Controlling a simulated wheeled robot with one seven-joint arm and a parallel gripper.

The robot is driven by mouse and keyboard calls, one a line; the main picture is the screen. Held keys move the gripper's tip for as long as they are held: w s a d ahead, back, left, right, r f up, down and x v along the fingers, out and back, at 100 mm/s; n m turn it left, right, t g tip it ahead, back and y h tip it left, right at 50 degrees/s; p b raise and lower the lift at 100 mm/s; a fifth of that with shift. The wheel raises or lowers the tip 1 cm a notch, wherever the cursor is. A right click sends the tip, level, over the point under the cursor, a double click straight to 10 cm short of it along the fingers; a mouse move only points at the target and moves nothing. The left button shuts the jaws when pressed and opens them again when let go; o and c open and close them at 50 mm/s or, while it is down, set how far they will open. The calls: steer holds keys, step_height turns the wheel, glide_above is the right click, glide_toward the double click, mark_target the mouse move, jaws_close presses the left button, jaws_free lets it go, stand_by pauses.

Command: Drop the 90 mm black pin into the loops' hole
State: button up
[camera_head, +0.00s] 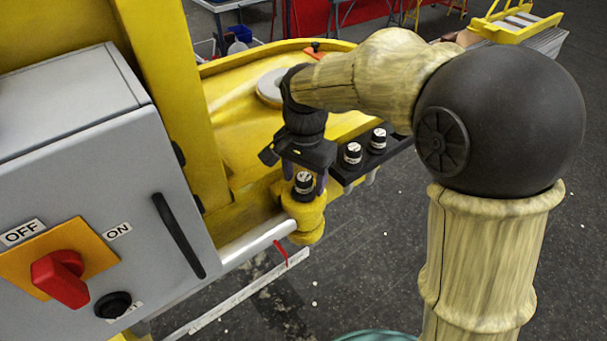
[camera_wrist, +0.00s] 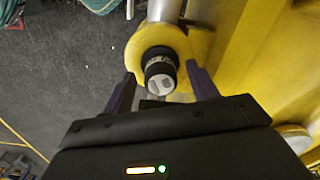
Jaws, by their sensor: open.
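A black pin with a pale labelled top (camera_head: 304,183) stands upright in the yellow loops (camera_head: 303,215) at the end of the grey rod. Only its head shows above the loops. It also shows in the wrist view as a black pin head (camera_wrist: 160,72) inside the yellow loop ring (camera_wrist: 190,40). My gripper (camera_head: 304,178) is over the pin, with its dark fingers apart on either side of the head. In the wrist view my gripper (camera_wrist: 160,85) is open, with gaps between the fingers and the pin. The pin's lower part is hidden.
Two more black pins (camera_head: 352,153) (camera_head: 377,140) stand in a dark rack (camera_head: 365,165) just right of my gripper. A grey control box (camera_head: 90,190) with a red switch (camera_head: 60,278) fills the left. Yellow boom structure lies behind; open floor lies below right.

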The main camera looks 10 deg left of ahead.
step_height(320, 180, up, 18)
steer(key=shift+f+b, duration=0.25)
steer(key=shift+b, duration=0.15)
steer(key=shift+d+f, duration=0.1)
steer(key=shift+d, duration=0.05)
stand_by(0.8)
steer(key=w+d+f+n+t, duration=0.1)
steer(key=w+d+f+n, duration=0.1)
steer(key=d+f, duration=1.1)
steer(key=s+d+f+n+t, duration=0.1)
steer(key=s+d+f+n, duration=0.1)
steer(key=s+d+f, duration=0.7)
steer(key=d+f, duration=0.3)
steer(key=shift+f+t, duration=0.25)
steer(key=shift+t, duration=0.05)
steer(key=shift+d, duration=0.1)
